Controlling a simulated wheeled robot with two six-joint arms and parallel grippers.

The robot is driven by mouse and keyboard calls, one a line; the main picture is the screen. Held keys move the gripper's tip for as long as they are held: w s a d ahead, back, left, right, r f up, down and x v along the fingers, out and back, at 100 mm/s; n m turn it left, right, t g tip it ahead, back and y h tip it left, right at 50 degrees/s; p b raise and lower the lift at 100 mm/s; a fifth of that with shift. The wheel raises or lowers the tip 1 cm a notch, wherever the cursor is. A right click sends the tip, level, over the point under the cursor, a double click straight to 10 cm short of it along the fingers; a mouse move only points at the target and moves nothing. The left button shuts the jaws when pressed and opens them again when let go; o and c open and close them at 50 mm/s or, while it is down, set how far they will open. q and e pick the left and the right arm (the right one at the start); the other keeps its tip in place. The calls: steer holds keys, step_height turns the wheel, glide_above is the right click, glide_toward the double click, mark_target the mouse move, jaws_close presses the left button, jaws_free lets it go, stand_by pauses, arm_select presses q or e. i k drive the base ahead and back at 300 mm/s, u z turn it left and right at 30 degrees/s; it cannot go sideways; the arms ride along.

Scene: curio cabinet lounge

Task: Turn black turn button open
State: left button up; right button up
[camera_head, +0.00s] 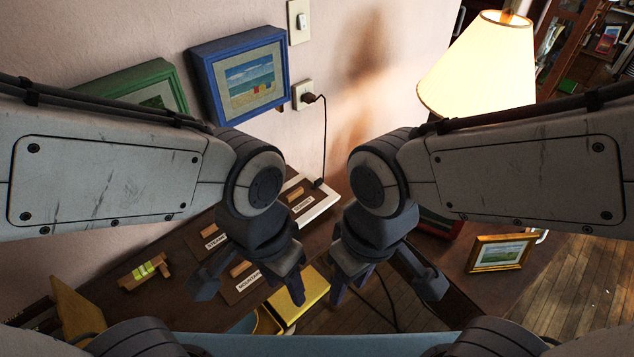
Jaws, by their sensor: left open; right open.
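I cannot make out a black turn button in the head view; it may be hidden or too small to tell. A blue box-like frame (205,88) with a beach picture hangs on the wall. A green frame (167,75) hangs to its left, partly covered by my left arm. My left gripper (250,284) is open and empty, pointing down over the table. My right gripper (388,284) is open and empty beside it on the right. Both are well below the wall frames and apart from them.
A dark wooden table (180,268) holds labelled plaques (243,283) and a spirit level (143,270). A lit lamp (480,65) and a gold picture frame (500,252) stand right. A black cord (325,130) hangs from the wall socket (302,94). A yellow object (302,298) lies below the grippers.

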mark_target(318, 181)
steer(key=z, duration=0.05)
steer(key=k, duration=0.5)
steer(key=z, duration=1)
steer(key=i, duration=0.7)
steer(key=u, duration=1.8)
